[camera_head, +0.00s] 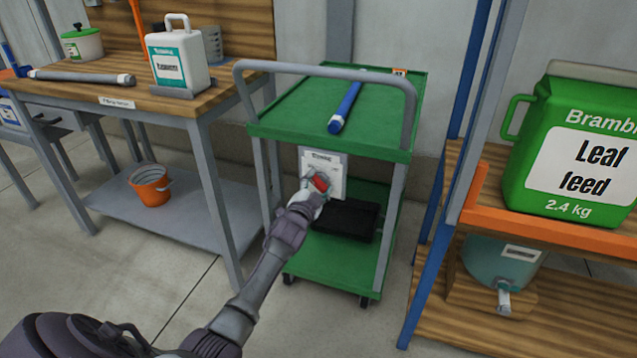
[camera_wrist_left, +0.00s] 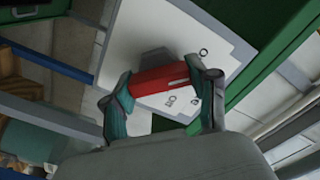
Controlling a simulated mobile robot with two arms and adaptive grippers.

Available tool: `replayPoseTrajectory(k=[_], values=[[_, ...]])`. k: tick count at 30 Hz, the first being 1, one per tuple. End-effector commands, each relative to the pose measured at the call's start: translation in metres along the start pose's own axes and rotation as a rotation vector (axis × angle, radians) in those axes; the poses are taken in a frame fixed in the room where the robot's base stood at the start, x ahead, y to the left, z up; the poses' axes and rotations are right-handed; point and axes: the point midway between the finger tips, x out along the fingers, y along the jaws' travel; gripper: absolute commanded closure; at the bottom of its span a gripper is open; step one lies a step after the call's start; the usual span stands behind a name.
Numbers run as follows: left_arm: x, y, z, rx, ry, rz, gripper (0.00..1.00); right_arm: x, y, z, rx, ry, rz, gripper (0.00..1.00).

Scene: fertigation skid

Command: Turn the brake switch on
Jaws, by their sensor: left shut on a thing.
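The brake switch is a red lever (camera_head: 320,182) on a white plate (camera_head: 334,166) hung at the front of the green cart (camera_head: 270,127). My left gripper (camera_head: 314,190) reaches the plate from below and is shut on the red switch. In the left wrist view the two fingers of my gripper (camera_wrist_left: 165,92) close on either side of the red switch (camera_wrist_left: 160,80), which lies tilted across the white plate (camera_wrist_left: 140,35). Small marks show on the plate beside the switch; I cannot read them. My right gripper is not in view.
A blue tube (camera_head: 345,107) lies on the cart's top, and a black tray (camera_head: 345,220) sits on its lower shelf. A wooden workbench (camera_head: 190,107) stands at the left. A shelf (camera_head: 560,232) with a green leaf feed jug (camera_head: 570,150) stands at the right.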

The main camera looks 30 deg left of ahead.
Motion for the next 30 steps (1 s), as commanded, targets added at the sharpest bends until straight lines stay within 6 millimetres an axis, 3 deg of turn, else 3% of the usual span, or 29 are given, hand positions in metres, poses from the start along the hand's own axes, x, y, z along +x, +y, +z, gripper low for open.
replayPoseTrajectory(k=[15, 16, 19, 20, 30], values=[[-0.0004, 0.0017, 0.0015, -0.021, -0.003, 0.003, 0.76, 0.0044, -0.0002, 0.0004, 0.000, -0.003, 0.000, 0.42], [-0.0004, 0.0017, 0.0015, -0.021, -0.003, 0.003, 0.37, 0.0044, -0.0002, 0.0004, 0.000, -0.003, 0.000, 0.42], [-0.0004, 0.0014, 0.0012, -0.020, -0.003, 0.002, 0.20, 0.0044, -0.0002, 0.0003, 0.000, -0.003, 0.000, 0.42], [-0.0003, 0.0013, 0.0011, -0.019, -0.003, 0.002, 0.16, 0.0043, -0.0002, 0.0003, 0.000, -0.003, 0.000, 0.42], [-0.0016, 0.0006, 0.0006, -0.017, -0.001, 0.001, 0.16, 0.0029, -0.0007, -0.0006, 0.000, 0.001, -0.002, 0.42]])
